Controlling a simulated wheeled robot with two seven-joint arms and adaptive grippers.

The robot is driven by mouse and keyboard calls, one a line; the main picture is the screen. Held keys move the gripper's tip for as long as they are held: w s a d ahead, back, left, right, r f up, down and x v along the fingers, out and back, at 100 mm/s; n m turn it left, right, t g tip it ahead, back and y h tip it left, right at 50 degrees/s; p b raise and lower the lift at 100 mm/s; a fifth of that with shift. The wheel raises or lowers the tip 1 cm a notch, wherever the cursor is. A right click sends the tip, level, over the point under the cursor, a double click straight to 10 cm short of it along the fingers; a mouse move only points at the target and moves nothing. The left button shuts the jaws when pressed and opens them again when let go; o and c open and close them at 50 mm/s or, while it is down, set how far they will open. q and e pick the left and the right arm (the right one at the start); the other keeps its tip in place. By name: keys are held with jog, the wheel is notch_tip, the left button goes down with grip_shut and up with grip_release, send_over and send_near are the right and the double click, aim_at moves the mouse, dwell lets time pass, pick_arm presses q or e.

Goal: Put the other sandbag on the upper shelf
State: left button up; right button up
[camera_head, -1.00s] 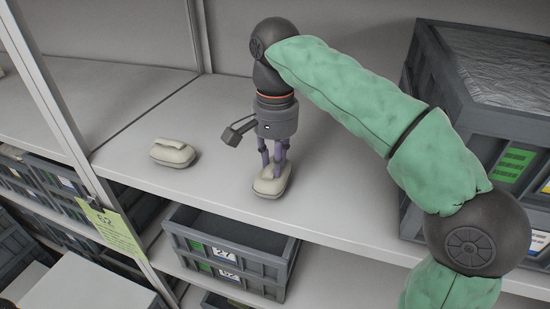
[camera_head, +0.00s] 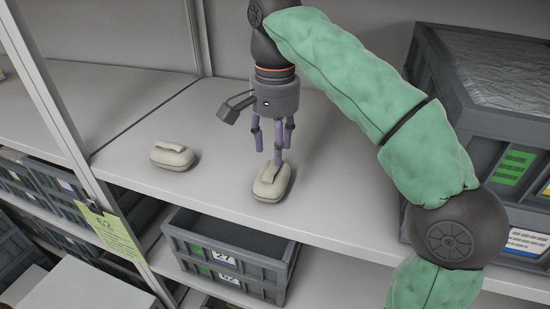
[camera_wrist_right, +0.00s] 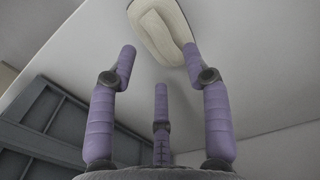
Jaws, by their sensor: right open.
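Two cream sandbags lie on the upper shelf (camera_head: 350,205) in the head view. One sandbag (camera_head: 172,155) is at the left. The other sandbag (camera_head: 272,184) is to its right, near the shelf's front edge, directly below my right gripper (camera_head: 274,150). The right gripper's purple fingers are spread and empty, with their tips just above or beside this sandbag; I cannot tell if one touches it. In the right wrist view the sandbag (camera_wrist_right: 163,28) lies beyond the open fingers (camera_wrist_right: 165,85). My left gripper is not in view.
A grey crate (camera_head: 425,60) with a wrapped top stands on the shelf at the right, close to my right arm. Crates (camera_head: 240,264) sit on the level below. A post with a yellow-green label (camera_head: 110,230) rises at the left. Shelf space behind the sandbags is clear.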

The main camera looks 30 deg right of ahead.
jog(key=shift+r, duration=1.35)
